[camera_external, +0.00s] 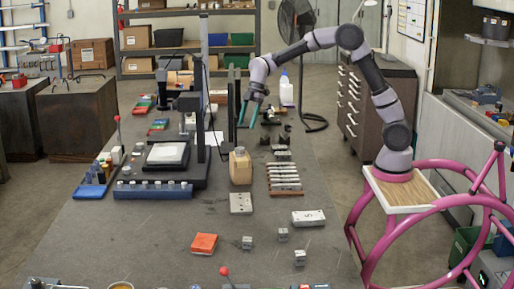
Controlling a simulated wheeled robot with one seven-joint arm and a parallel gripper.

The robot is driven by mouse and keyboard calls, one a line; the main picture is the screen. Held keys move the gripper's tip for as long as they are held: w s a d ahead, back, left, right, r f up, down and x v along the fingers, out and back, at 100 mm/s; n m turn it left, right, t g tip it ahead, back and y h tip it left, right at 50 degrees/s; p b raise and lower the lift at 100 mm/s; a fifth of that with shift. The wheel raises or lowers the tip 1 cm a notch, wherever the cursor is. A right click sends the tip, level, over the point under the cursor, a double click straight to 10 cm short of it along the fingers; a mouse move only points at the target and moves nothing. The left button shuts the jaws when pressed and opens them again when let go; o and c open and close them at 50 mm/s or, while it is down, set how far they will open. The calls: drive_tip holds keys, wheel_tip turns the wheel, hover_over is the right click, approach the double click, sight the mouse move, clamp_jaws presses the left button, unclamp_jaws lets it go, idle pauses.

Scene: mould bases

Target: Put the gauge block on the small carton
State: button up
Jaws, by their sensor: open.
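My gripper (248,114) hangs over the far part of the bench with its two teal fingers pointing down, apart and with nothing seen between them. A tan, box-like thing (241,171), which may be the small carton, stands upright mid-bench, nearer the camera than my gripper. A small pale piece sits at its top; I cannot tell what it is. Small grey metal blocks lie on the near right of the bench: one (247,242), another (283,234) and a third (300,258). I cannot tell which is the gauge block.
A black stand with a white plate (167,154) fills the bench's left middle. A row of metal bars (284,180) lies right of the tan thing.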

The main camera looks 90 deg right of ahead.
drive_tip(key=s+a+r+m+t+h, duration=0.1)
drive_tip(key=s+a+r+m, duration=0.2)
drive_tip(key=s+a+r, duration=0.4)
drive_tip(key=s+a+r+m+t, duration=0.1)
drive_tip(key=s+a+r+m, duration=0.2)
drive_tip(key=s+r, duration=0.45)
drive_tip(key=s+a+f+m+t, duration=0.1)
drive_tip(key=s+a+m, duration=0.1)
drive_tip(key=s, duration=0.8)
drive_tip(key=s+a+f+m+t, duration=0.1)
drive_tip(key=s+a+m, duration=0.2)
drive_tip(key=s, duration=0.8)
drive_tip(key=shift+s+a+f+m, duration=0.15)
drive_tip(key=shift+s+f+m, duration=0.1)
drive_tip(key=shift+m, duration=0.85)
